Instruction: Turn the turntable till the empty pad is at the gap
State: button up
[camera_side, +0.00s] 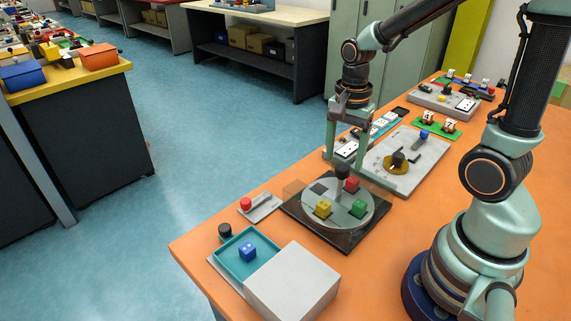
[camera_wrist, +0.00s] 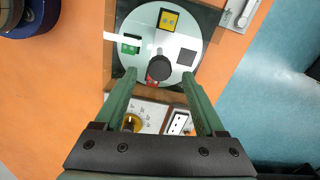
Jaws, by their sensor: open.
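The turntable (camera_side: 338,199) is a pale round disc on a dark square base, with clear guard panels around part of it. It carries a yellow cube (camera_side: 323,208), a green cube (camera_side: 358,208) and a red cube (camera_side: 351,185). The dark square empty pad (camera_side: 318,188) is at the disc's far left; in the wrist view the pad (camera_wrist: 187,57) is at right. A black-topped post (camera_side: 342,171) rises from the disc's middle. My gripper (camera_side: 346,163) is open, its fingers apart on either side above the post. The wrist view shows the gripper (camera_wrist: 159,74) too. I cannot tell where the gap is.
Left of the turntable is a grey plate with a red knob (camera_side: 246,204). In front are a teal tray (camera_side: 222,252) holding a blue cube (camera_side: 247,252), and a white box (camera_side: 293,283). Behind stands a grey panel with a yellow dial (camera_side: 397,166).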

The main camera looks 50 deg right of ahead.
notch_tip(320, 180, up, 10)
dwell(0.3)
jog(key=a+n+t, duration=0.1)
jog(key=n+t, duration=0.1)
jog(key=n, duration=0.3)
jog(key=s+a+r+n+t, duration=0.1)
jog(key=a+n, duration=0.1)
jog(key=n, duration=0.3)
jog(key=a+n+t, duration=0.2)
jog(key=n, duration=0.4)
jog(key=shift+s+r+t, duration=0.2)
jog(key=shift+s+t, duration=0.05)
jog(key=shift+t, duration=0.05)
jog(key=shift+c, duration=0.4)
